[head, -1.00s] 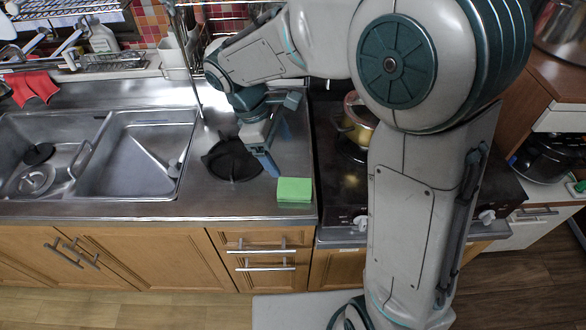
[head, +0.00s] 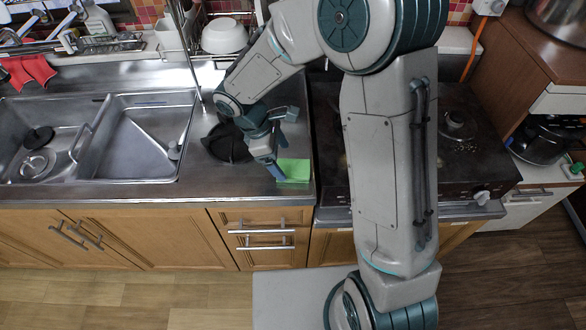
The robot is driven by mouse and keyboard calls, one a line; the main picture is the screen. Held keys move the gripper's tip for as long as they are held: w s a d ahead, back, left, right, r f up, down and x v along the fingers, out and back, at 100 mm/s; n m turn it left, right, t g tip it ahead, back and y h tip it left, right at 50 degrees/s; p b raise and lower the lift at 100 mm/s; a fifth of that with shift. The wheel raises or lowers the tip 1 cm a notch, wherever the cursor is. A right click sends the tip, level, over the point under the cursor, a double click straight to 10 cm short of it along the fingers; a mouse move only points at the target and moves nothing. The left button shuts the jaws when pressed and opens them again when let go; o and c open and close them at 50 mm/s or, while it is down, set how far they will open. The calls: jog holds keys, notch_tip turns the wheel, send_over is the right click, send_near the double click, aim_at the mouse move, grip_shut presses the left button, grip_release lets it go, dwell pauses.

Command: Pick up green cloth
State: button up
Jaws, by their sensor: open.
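The green cloth (head: 294,171) lies as a small bright green block on the steel counter (head: 226,189), near the front edge, left of the stove. My gripper (head: 279,172) points down at the cloth's left side in the head view. A finger overlaps the cloth's left edge in the picture; I cannot tell whether it touches. The gripper is open and holds nothing that I can see. The second finger is hard to make out.
A black round trivet-like item (head: 227,144) sits just left of my gripper. A double steel sink (head: 134,135) is further left. A dark stove (head: 462,165) is to the right, partly hidden by my arm. A white bowl (head: 223,36) stands in the rack behind.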

aim_at(287, 167)
jog(key=shift+x, duration=1.9)
jog(key=shift+s, duration=0.2)
jog(key=c, duration=1.1)
jog(key=shift+r, duration=0.1)
notch_tip(287, 167, up, 4)
jog(key=shift+w+r, duration=0.1)
jog(key=s+d+r, duration=0.4)
jog(key=s+d, duration=0.1)
jog(key=s+d+r, duration=0.2)
jog(key=s+d, duration=0.1)
jog(key=shift+s+d+r, duration=0.1)
jog(key=shift+s+r, duration=0.15)
jog(key=shift+r, duration=0.05)
